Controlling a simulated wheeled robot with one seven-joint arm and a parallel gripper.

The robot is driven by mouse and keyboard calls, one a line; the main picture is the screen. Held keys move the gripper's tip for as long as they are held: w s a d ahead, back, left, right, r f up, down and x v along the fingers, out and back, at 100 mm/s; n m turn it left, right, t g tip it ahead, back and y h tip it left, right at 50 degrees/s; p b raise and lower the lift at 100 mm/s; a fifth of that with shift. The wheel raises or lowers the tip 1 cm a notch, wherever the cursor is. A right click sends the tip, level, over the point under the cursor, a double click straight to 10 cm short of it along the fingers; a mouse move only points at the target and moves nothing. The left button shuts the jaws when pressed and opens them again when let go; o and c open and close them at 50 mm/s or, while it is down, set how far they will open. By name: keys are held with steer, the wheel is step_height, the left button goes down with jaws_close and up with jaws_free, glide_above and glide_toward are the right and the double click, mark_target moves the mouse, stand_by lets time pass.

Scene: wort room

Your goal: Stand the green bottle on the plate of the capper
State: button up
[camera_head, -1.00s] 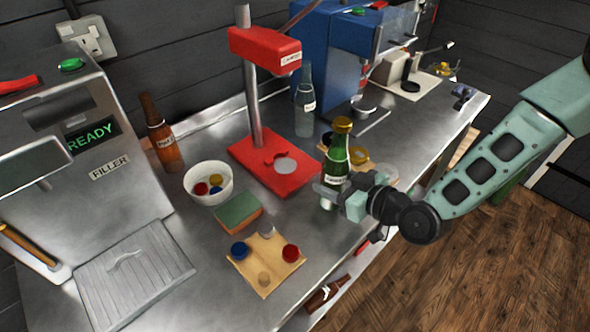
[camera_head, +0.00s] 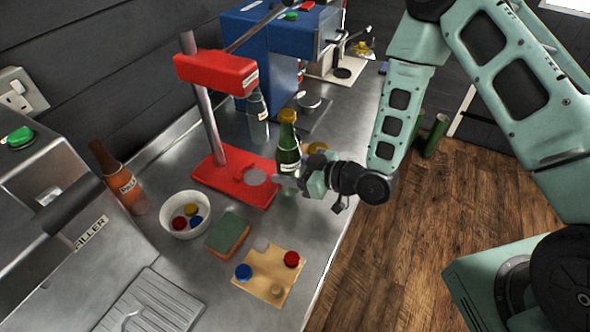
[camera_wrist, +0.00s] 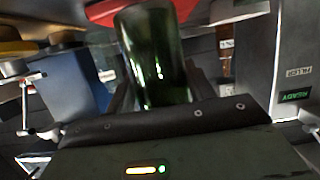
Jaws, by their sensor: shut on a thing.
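The green bottle (camera_head: 288,142) has a gold top and is upright in my gripper (camera_head: 290,180), which is shut on it. The green glass fills the middle of the wrist view (camera_wrist: 155,55), between the dark fingers. The capper is the red press (camera_head: 215,72) with a steel column and a red base (camera_head: 215,172). Its round grey plate (camera_head: 255,177) lies on the base, just left of my gripper in the head view. The bottle stands beside the plate, to its right and behind; I cannot tell whether its bottom touches the bench.
A clear bottle (camera_head: 258,118) stands behind the capper. A white bowl of caps (camera_head: 172,230), a sponge (camera_head: 228,236), a wooden board with caps (camera_head: 262,290) and a brown bottle (camera_head: 120,180) are in front and left. A blue machine (camera_head: 275,45) stands behind.

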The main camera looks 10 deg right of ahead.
steer(key=shift+w+a+f+p, duration=0.1)
steer(key=shift+w+a, duration=0.95)
steer(key=shift+a, duration=0.3)
steer(key=shift+w+a+p, duration=0.1)
steer(key=shift+w+a, duration=1)
steer(key=shift+a, duration=0.3)
steer(key=shift+w+a+f+p, duration=0.1)
steer(key=shift+w+a, duration=0.95)
steer(key=shift+a, duration=0.3)
steer(key=shift+f+b, duration=0.1)
steer(key=shift+b, duration=0.25)
steer(key=shift+b, duration=0.4)
steer(key=shift+f+b, duration=0.35)
steer(key=shift+b, duration=0.75)
steer(key=o, duration=1)
steer(key=shift+d, duration=0.1)
